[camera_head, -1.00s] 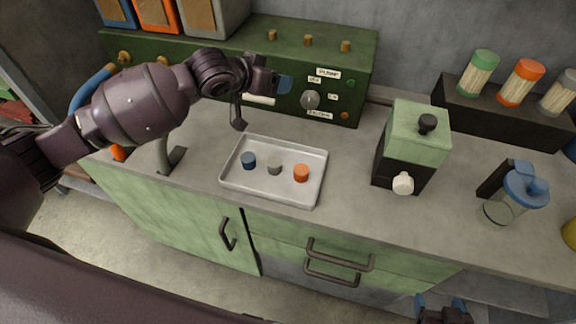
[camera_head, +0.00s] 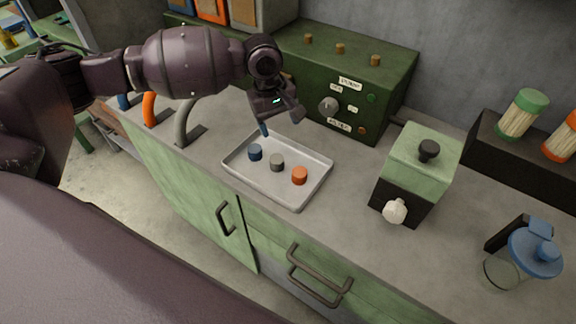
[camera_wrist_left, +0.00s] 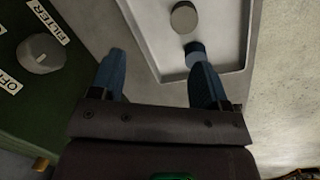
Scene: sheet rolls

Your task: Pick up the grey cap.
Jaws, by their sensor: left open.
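The grey cap (camera_head: 277,162) stands in the shallow metal tray (camera_head: 296,205), between the blue cap (camera_head: 255,152) and the orange cap (camera_head: 299,175). My left gripper (camera_head: 281,123) is open and empty above the tray's back edge, behind the caps. In the left wrist view, the grey cap (camera_wrist_left: 184,17) lies ahead of the open fingers (camera_wrist_left: 156,58), at the top. The blue cap (camera_wrist_left: 195,48) is nearer, just beyond the tip of the right-hand finger and partly hidden by it. The orange cap is not in that view. My right gripper is not in view.
A green control box (camera_head: 340,85) with knobs stands behind the tray. A green and black dispenser (camera_head: 415,170) is to its right, and a jar with a blue lid (camera_head: 532,252) farther right. Curved orange and grey hooks stand left. Counter between tray and dispenser is clear.

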